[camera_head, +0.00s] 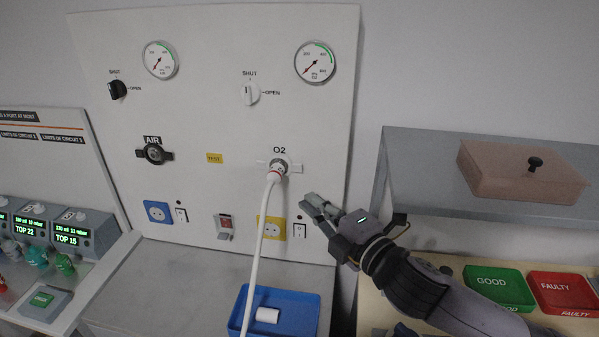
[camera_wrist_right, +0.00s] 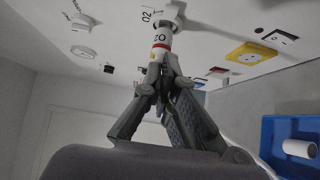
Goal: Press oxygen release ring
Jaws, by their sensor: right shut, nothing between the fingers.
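The O2 outlet (camera_head: 286,160) is on the white wall panel, with a white hose plug with a red band (camera_head: 274,174) in it. The release ring appears to be the pale collar around the plug; its edges are too small to make out. The plug (camera_wrist_right: 162,38) and outlet (camera_wrist_right: 174,14) also show in the right wrist view. My right gripper (camera_head: 311,202) is shut and empty, to the lower right of the plug. In the right wrist view its fingertips (camera_wrist_right: 158,68) point at the plug and overlap its lower end; contact cannot be told. My left gripper is not in view.
A white hose (camera_head: 259,240) hangs from the plug toward a blue tray (camera_head: 310,310) holding a white roll. A yellow socket (camera_head: 271,228) and a switch (camera_head: 299,231) are below. A grey shelf (camera_head: 420,165) with a brown box (camera_head: 510,175) juts out at right.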

